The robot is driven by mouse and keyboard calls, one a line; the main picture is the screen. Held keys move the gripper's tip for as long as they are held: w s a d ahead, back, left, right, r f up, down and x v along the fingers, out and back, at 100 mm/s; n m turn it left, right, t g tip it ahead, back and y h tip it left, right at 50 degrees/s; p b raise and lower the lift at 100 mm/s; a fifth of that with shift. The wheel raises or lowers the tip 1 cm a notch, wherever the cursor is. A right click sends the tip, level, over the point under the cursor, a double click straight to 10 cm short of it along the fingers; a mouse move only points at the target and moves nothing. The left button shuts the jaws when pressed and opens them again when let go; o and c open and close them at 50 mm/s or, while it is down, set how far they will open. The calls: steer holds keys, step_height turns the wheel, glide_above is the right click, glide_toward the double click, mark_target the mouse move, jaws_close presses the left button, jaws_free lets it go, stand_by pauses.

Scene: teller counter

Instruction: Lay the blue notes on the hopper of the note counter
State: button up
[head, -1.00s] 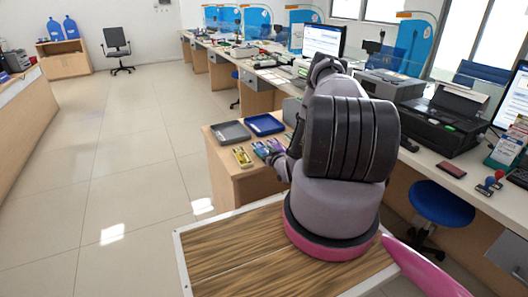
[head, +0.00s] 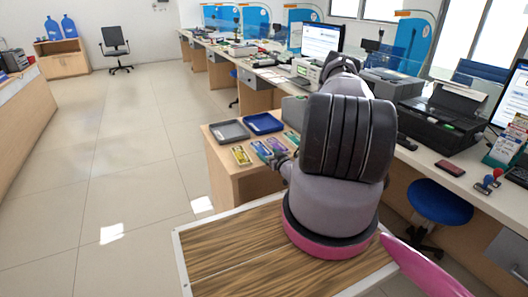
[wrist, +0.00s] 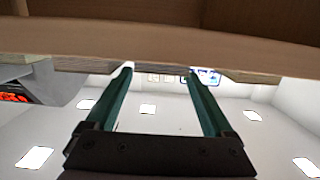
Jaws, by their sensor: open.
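The blue notes (head: 261,149) lie as a flat bundle on the low wooden stand, between a yellow and a purple bundle. My gripper (head: 274,160) is low at the front edge of these bundles, partly hidden by my own arm. In the wrist view my gripper (wrist: 160,68) shows two green fingers, apart, with nothing clearly held between them. A grey machine, probably the note counter (head: 293,109), stands at the back right of the stand, mostly hidden behind my arm. A grey machine with a red display (wrist: 16,97) shows at the left of the wrist view.
Yellow notes (head: 241,155), purple notes (head: 277,145) and green notes (head: 292,137) lie beside the blue ones. A grey tray (head: 229,132) and a blue tray (head: 263,123) are behind them. The long counter with a printer (head: 442,117) is at right. Floor at left is clear.

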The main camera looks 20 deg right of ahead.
steer(key=s+r, duration=0.1)
steer(key=s, duration=0.5)
steer(key=shift+s, duration=0.2)
